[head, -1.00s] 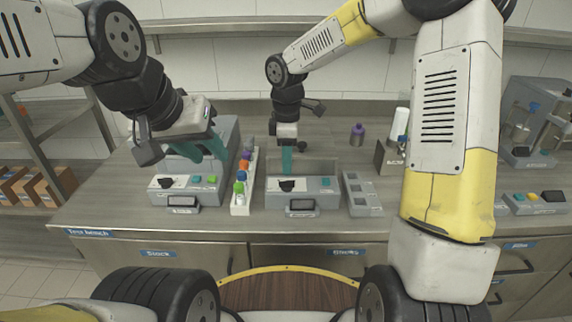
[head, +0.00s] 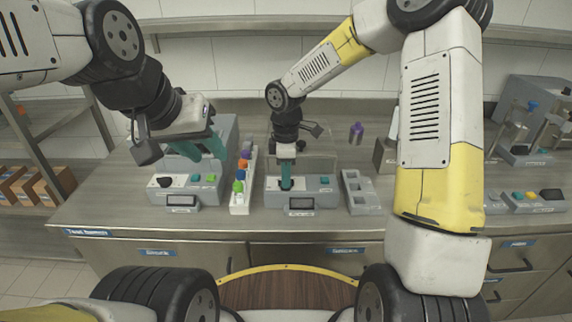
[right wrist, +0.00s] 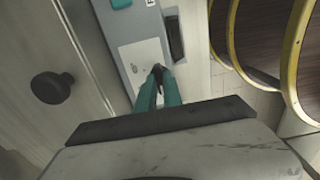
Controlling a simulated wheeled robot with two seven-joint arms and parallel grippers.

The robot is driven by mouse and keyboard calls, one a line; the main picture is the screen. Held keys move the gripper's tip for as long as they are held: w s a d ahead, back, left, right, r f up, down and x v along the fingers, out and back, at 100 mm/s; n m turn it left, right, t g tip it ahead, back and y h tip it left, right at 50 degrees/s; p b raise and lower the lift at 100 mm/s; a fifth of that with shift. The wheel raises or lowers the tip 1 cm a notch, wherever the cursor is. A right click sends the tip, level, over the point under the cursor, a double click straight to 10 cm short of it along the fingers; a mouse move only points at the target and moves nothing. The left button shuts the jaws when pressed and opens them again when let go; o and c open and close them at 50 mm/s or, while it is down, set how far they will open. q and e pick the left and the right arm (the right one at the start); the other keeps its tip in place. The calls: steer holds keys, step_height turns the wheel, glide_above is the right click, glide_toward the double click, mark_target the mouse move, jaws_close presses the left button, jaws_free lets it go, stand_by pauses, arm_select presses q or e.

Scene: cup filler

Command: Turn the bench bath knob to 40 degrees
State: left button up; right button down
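The bench bath (head: 318,199) is the grey box in the middle of the bench, with a see-through upper part, a front display (head: 301,204) and a teal button (head: 324,180). Its dark knob (right wrist: 158,71) sits on a white dial plate (right wrist: 133,62). My right gripper (head: 286,184) points down at the knob, which is partly hidden by the fingers in the head view. In the right wrist view my teal fingertips (right wrist: 160,76) lie on either side of the knob; whether they press on it is unclear. My left gripper (head: 203,153) is open and empty above the left device.
The left grey device (head: 158,197) has its own dark knob (head: 165,182) and display. A white rack (head: 239,203) of coloured-cap bottles stands between the two devices. A grey slotted tray (head: 361,196) is to the right. A purple bottle (head: 356,133) stands behind.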

steer(key=shift+m, duration=0.4)
steer(key=m, duration=0.4)
steer(key=shift+m, duration=0.4)
steer(key=m, duration=0.6)
stand_by(0.4)
steer(key=c, duration=1.5)
jaws_free()
steer(key=shift+r, duration=0.15)
